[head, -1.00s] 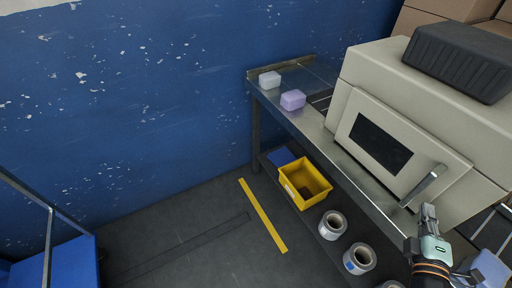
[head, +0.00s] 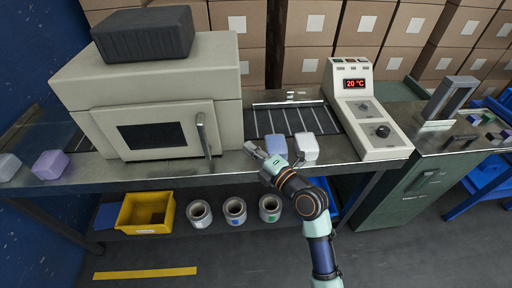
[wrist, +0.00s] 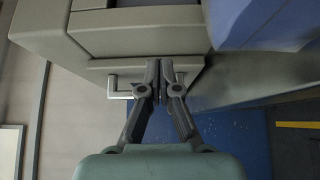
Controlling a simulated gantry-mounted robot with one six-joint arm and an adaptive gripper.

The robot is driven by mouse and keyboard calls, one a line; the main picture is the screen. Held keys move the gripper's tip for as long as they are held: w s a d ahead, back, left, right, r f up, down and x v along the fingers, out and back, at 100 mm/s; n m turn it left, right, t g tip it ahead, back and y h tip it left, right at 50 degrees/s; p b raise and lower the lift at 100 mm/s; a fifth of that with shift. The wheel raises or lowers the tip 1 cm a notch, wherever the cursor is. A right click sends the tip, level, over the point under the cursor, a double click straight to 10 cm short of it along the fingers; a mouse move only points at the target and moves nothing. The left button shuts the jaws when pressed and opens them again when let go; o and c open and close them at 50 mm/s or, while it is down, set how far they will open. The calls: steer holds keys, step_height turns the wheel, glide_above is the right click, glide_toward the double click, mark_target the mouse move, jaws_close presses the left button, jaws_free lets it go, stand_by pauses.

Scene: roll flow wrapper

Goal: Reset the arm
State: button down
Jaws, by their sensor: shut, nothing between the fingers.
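My gripper (head: 254,153) is in front of the beige wrapper machine (head: 155,100), just right of its door handle (head: 207,134), with my arm reaching up from the lower right. In the wrist view my gripper (wrist: 165,68) is shut and empty, its two fingertips together. The door handle also shows there (wrist: 118,87), behind and left of the fingers. The machine's door, with a dark window (head: 152,136), looks closed. I cannot tell whether the fingers touch the handle.
A blue block (head: 276,146) and a white block (head: 306,148) sit close by my gripper on the metal table. A control box (head: 365,110) reads 20 °C. A yellow bin (head: 146,212) and several rolls (head: 235,211) lie on the shelf below. A black case (head: 144,34) tops the machine.

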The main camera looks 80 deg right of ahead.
steer(key=shift+s+d+f, duration=0.1)
steer(key=shift+s+d, duration=0.15)
steer(key=shift+s, duration=0.5)
steer(key=w+a+r+m+t+y+p, duration=0.1)
steer(key=w+a+r+y+p, duration=0.3)
steer(key=w+a, duration=0.65)
steer(key=w+a+r+m+t+y+p, duration=0.1)
steer(key=w+a+r+y+p, duration=0.25)
steer(key=w+a, duration=0.7)
steer(key=s+a+r+m+g+y+p, duration=0.1)
steer(key=a+r+m+y+p, duration=0.25)
steer(key=a, duration=1.05)
steer(key=a+r+m+g+y+p, duration=0.1)
steer(key=a+r+m+y+p, duration=0.3)
steer(key=a, duration=1)
step_height(320, 180, up, 38)
steer(key=h+p, duration=0.2)
steer(key=p, duration=3.5)
